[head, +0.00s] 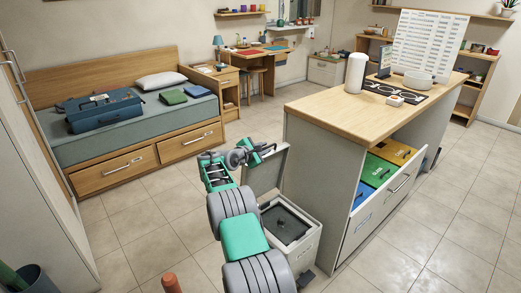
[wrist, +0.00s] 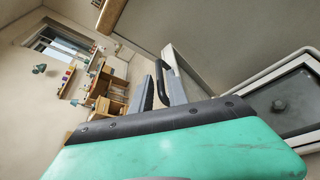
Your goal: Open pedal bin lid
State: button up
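The pedal bin (head: 303,257) is a pale box at the near left end of the counter. Its lid (head: 268,172) stands raised, roughly upright, at the back of the bin. The open top shows a dark inner cover with a knob (head: 283,222); a knobbed cover in a pale frame also shows in the wrist view (wrist: 280,105). My gripper (head: 262,150) is at the lid's upper left edge. In the wrist view its fingers (wrist: 163,88) stand close together on either side of a black handle (wrist: 162,82). The contact and the handle's mounting are partly hidden.
The wooden-topped counter (head: 330,113) stands just right of the bin. Its drawer (head: 378,205) is open, with blue, green and yellow boxes inside. A bed (head: 118,138) with drawers stands at the left. Tiled floor is clear between bed and bin.

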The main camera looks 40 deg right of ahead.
jog(key=shift+v, duration=1.8)
